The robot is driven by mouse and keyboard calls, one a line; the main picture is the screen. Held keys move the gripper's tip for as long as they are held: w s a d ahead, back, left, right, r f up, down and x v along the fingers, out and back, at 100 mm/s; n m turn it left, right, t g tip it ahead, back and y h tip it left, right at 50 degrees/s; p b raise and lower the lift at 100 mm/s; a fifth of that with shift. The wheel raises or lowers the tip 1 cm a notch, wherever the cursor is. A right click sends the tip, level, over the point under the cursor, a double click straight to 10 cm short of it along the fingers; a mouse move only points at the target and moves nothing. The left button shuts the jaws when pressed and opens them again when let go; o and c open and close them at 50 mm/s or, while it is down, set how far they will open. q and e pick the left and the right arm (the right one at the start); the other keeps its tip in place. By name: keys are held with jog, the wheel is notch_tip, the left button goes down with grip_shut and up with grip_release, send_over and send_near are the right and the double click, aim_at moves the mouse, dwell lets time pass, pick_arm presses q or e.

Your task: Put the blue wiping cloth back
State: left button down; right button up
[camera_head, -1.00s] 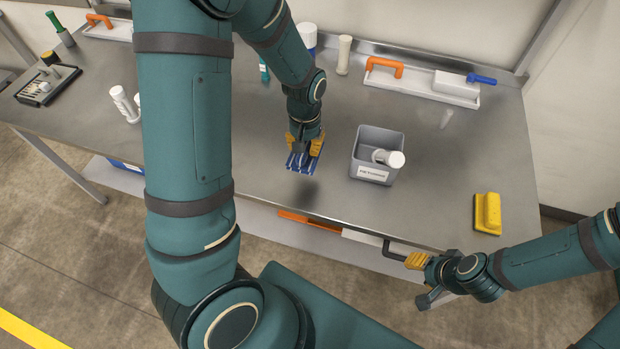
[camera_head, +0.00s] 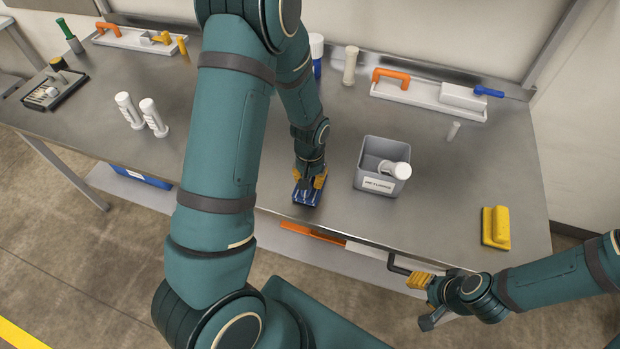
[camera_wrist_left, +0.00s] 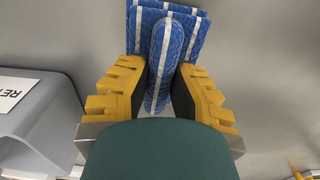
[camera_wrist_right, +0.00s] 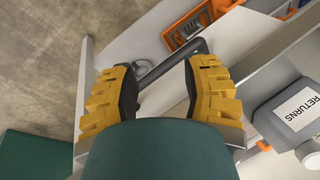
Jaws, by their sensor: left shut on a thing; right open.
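The blue wiping cloth with white stripes (camera_head: 307,197) is near the front edge of the steel table, left of the grey bin. My left gripper (camera_head: 311,180) is over it and shut on it. In the left wrist view the cloth (camera_wrist_left: 165,60) is folded, with a raised ridge pinched between the yellow fingers. It looks at or close to the table top; I cannot tell if it touches. My right gripper (camera_head: 419,281) is open and empty in front of the table edge; it also shows in the right wrist view (camera_wrist_right: 158,85).
The grey labelled returns bin (camera_head: 371,182) holds a white bottle. A white tray (camera_head: 415,97) with orange and blue handles is at the back. A yellow block (camera_head: 496,228) lies at right. Two white bottles (camera_head: 140,115) stand left. A black handle (camera_head: 398,264) juts out near my right gripper.

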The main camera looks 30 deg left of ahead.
pick_arm(q)
jog(key=shift+f, duration=0.15)
jog(key=c, duration=1)
grip_release()
jog(key=shift+r, duration=0.25)
notch_tip(320, 180, up, 12)
jog(key=shift+f+p, duration=0.1)
jog(key=shift+p, duration=1)
